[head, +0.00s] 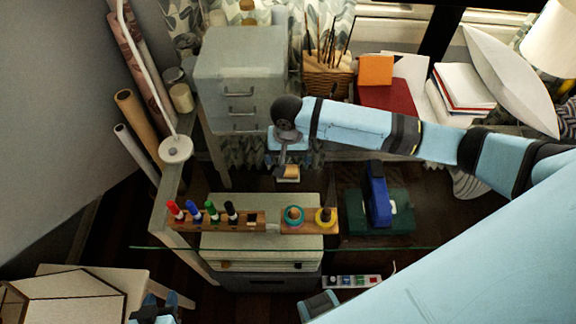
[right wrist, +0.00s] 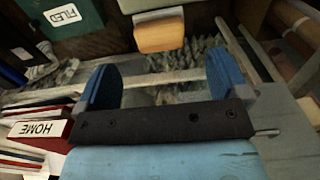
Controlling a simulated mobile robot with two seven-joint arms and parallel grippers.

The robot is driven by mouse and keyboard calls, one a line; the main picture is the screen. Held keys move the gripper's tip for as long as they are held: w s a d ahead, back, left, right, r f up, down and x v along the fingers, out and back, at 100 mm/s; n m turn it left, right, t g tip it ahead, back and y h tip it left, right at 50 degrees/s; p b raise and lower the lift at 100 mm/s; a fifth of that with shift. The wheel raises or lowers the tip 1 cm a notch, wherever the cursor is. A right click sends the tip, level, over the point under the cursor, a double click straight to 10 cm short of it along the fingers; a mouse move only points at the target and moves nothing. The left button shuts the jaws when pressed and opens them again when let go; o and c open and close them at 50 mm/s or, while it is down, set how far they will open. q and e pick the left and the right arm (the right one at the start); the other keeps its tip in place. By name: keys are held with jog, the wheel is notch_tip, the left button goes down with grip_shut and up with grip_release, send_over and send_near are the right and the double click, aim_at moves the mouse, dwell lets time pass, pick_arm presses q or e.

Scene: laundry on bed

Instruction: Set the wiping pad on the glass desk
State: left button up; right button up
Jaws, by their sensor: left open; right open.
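The wiping pad (head: 288,174), a small block with a tan wooden top and a pale underside, appears on the glass desk (head: 200,248) behind the marker holder. In the right wrist view the pad (right wrist: 160,35) lies beyond my open fingers, apart from both. My right gripper (head: 288,160) is open and empty, just behind the pad in the head view; its blue fingers (right wrist: 160,80) show in the wrist view. My left gripper (head: 158,306) is open at the bottom left edge, away from the pad, partly cut off.
A wooden holder with markers (head: 217,214) and tape rolls (head: 310,217) stands in front of the pad. A green box with a blue item (head: 377,195) is to the right. Grey drawers (head: 240,75) and a pencil basket (head: 326,78) stand behind. Clear glass lies around the pad.

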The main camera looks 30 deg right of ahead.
aim_at(288, 170)
notch_tip(288, 170, up, 5)
dwell(0.8)
